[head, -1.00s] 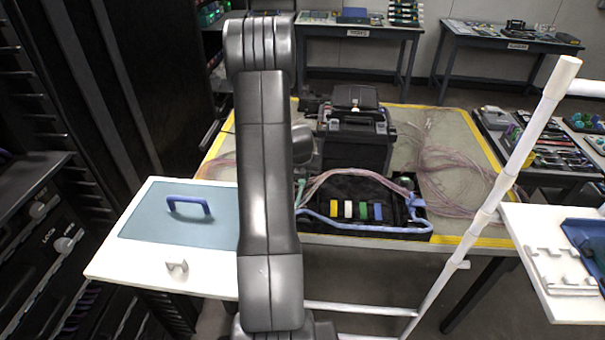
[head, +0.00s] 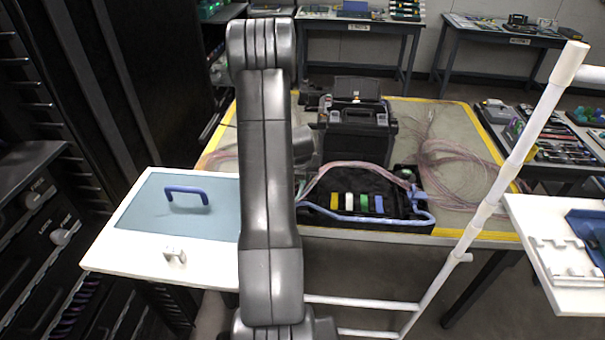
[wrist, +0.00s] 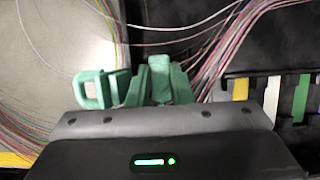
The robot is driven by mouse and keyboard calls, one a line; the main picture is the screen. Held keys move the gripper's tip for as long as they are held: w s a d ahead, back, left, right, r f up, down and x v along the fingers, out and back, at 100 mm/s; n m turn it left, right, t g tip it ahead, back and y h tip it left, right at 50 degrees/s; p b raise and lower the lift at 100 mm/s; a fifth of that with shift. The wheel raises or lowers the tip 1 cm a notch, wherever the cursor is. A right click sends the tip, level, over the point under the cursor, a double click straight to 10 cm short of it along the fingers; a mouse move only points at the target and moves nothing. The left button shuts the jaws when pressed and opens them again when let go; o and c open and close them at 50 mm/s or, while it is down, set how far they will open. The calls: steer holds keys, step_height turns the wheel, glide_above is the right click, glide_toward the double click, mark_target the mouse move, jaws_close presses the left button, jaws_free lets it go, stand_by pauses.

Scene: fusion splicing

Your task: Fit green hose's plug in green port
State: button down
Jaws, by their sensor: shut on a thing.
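In the wrist view, my gripper (wrist: 150,92) is shut on a green piece, which I take to be the green hose's plug (wrist: 160,78). A green loop-shaped part (wrist: 92,92) sticks out to its left. The fingertips and the plug's front end are hard to make out. An open black case (head: 400,208) on the table holds a row of yellow, white, green and blue blocks. The green block (head: 364,203) also shows in the wrist view (wrist: 300,100). I cannot tell whether it is the green port.
A blue hose (head: 350,218) runs along the case's front edge. Pink fibres (head: 450,165) lie loose on the table. A black toolbox (head: 355,140) stands behind the case. A white rail (head: 520,155) rises at right. A teal-topped board (head: 170,222) with a blue handle is at left.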

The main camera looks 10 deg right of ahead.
steer(key=shift+f, duration=0.35)
